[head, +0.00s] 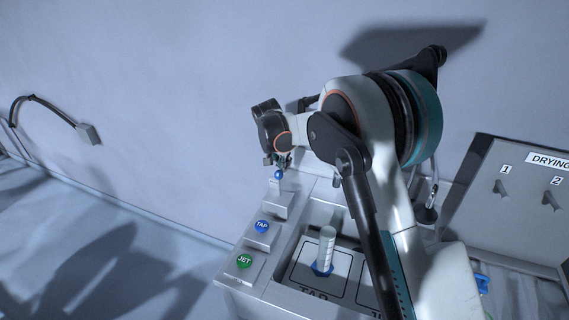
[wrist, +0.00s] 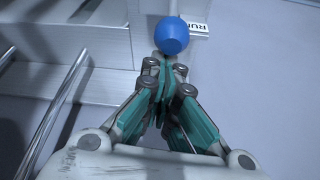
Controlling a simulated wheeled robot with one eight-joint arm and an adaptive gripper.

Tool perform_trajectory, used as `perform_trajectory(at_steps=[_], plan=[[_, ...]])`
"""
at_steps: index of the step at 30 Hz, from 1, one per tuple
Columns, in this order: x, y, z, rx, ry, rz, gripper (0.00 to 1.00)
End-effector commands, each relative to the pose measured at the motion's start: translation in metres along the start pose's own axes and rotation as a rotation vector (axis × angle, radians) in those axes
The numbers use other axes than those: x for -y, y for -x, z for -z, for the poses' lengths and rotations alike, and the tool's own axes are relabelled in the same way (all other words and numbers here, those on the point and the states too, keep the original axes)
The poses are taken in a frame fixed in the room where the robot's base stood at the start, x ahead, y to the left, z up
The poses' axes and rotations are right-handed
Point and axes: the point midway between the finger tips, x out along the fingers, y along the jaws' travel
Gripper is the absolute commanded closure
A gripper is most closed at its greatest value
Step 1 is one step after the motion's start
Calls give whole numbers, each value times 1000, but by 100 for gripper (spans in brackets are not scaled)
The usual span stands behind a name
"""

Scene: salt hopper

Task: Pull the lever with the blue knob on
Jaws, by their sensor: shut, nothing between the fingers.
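The lever's blue knob (head: 278,174) stands at the far end of the grey console, above a small raised block. In the wrist view the blue knob (wrist: 172,36) is large and lies just beyond my fingertips. My gripper (wrist: 168,75) is shut and empty, its teal fingers together just below the knob in that view. Whether the fingers touch the knob or its stem, I cannot tell. In the head view my gripper (head: 276,160) is small and partly hidden by my arm, right above the knob.
A blue TAP button (head: 262,227) and a green JET button (head: 244,261) sit on the console's left side. A pale cylinder (head: 327,246) stands in a recess. A DRYING panel (head: 520,200) with switches is at right. The wall is close behind.

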Motion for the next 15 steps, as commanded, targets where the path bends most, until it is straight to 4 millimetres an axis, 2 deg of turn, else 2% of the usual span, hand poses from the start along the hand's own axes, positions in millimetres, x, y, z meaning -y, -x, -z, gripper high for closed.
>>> perform_trajectory(at_steps=[15], plan=[[-2,7,-13,-100,-3,15,100]])
